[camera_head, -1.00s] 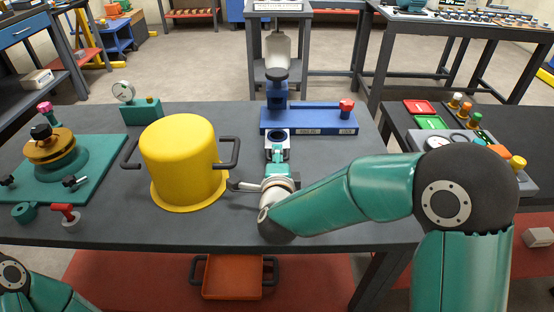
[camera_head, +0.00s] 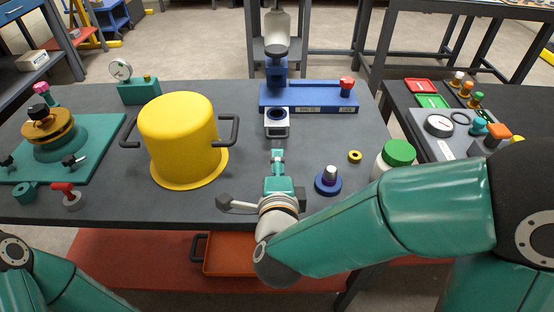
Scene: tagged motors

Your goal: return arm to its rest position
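My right arm reaches in from the right across the front of the dark table (camera_head: 340,135). My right gripper (camera_head: 277,158) points away from me over the table's front middle, apart from the grey block with a round hole (camera_head: 277,128) beyond it. I see no object held, but its fingers are seen end-on and too small to tell open from shut. My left arm (camera_head: 50,290) shows only as teal links at the lower left; its gripper is out of view.
A yellow pot (camera_head: 180,135) stands left of my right gripper. A blue fixture (camera_head: 310,98) lies beyond it. A blue knobbed part (camera_head: 328,182), a yellow ring (camera_head: 355,156) and a green-lidded jar (camera_head: 393,158) stand to the right, close to my forearm.

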